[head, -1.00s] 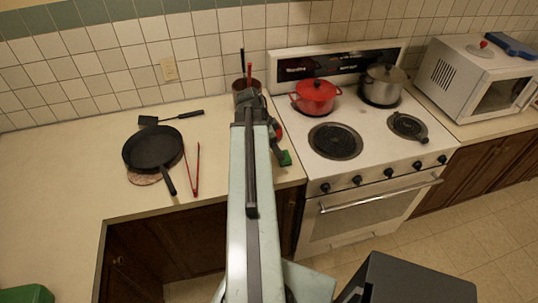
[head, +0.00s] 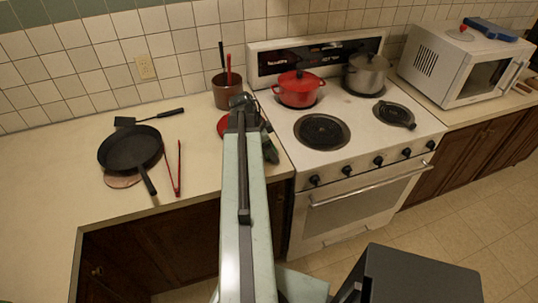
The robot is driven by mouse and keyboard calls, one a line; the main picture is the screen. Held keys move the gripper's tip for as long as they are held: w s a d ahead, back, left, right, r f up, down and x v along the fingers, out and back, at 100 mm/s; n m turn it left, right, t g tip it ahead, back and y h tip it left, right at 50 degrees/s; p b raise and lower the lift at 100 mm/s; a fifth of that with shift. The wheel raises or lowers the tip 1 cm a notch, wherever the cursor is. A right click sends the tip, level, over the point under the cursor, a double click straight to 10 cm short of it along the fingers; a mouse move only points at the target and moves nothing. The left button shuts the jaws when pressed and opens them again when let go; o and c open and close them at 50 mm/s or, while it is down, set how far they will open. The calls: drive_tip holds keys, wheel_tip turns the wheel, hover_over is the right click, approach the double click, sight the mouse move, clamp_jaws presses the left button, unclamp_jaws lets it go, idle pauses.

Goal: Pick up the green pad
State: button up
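A small green item, which looks like the green pad (head: 270,152), shows on the counter just right of my arm, near the counter's edge beside the stove. It looks dark, and part of it may be hidden behind my arm. My gripper (head: 258,118) is at the far end of my arm, above this part of the counter. Its fingers are small, dark and partly hidden by the arm, so I cannot tell whether they are open or touch the pad.
A red round item (head: 222,126) is partly behind my arm. A brown utensil crock (head: 226,96) stands beyond it. A black pan (head: 130,147), spatula (head: 165,114) and red tongs (head: 179,170) lie left. The stove (head: 345,150) with a red pot (head: 298,92) is right.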

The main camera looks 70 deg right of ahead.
drive_tip(key=c, duration=1.6)
drive_tip(key=shift+o, duration=0.2)
wheel_tip(320, 180, up, 10)
drive_tip(key=p, duration=1)
